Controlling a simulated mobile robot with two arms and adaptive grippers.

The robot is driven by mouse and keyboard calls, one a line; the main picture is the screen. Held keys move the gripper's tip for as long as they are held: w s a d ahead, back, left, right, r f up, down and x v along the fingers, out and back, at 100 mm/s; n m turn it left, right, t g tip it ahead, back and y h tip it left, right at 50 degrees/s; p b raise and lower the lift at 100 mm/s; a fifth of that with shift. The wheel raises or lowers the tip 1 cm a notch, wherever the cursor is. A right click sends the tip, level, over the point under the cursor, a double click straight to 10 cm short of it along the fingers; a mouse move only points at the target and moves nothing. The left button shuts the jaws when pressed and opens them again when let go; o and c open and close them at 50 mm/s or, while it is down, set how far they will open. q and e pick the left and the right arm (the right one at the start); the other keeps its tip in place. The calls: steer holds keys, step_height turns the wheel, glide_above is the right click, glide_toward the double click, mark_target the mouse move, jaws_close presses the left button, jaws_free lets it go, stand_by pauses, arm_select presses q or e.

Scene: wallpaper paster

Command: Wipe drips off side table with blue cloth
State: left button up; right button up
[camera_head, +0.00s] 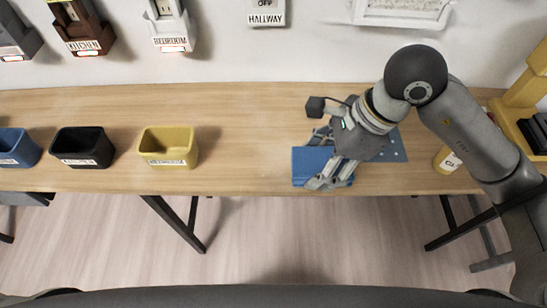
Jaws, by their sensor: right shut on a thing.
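A blue thing, seemingly the folded blue cloth (306,165), is on the wooden table (245,115) near its front edge, right of the middle. My right gripper (328,180) is shut on it from above, with its fingers around the right part of the blue thing. Another flat blue piece with small pale spots (396,150) lies on the table behind and right of the gripper, partly hidden by my right arm. I cannot make out separate drips on the wood. My left gripper is not in view.
Yellow (168,161), black (84,159) and blue (14,161) bins stand on the left of the table. The table between yellow bin and gripper is clear.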

steer(key=w+a+f+p, duration=0.2)
steer(key=w+a+f, duration=0.25)
steer(key=w, duration=0.25)
glide_toward(268, 159)
steer(key=shift+s+a+f+p, duration=0.15)
steer(key=shift+s+a+f, duration=0.15)
steer(key=shift+a, duration=0.2)
steer(key=shift+s+a+f+p, duration=0.15)
steer(key=shift+a+f, duration=0.2)
steer(key=shift+a, duration=0.1)
steer(key=shift+w+a+f, duration=0.1)
steer(key=shift+w+f, duration=0.05)
steer(key=shift+f, duration=0.05)
steer(key=f, duration=0.2)
steer(key=f+p, duration=0.1)
steer(key=shift+w+a+f, duration=0.2)
steer(key=shift+w+f, duration=0.05)
steer(key=shift+w, duration=0.05)
steer(key=shift+f, duration=0.1)
steer(key=shift+f+b, duration=0.35)
steer(key=shift+b, duration=0.05)
steer(key=o, duration=1.1)
steer(key=shift+c, duration=0.2)
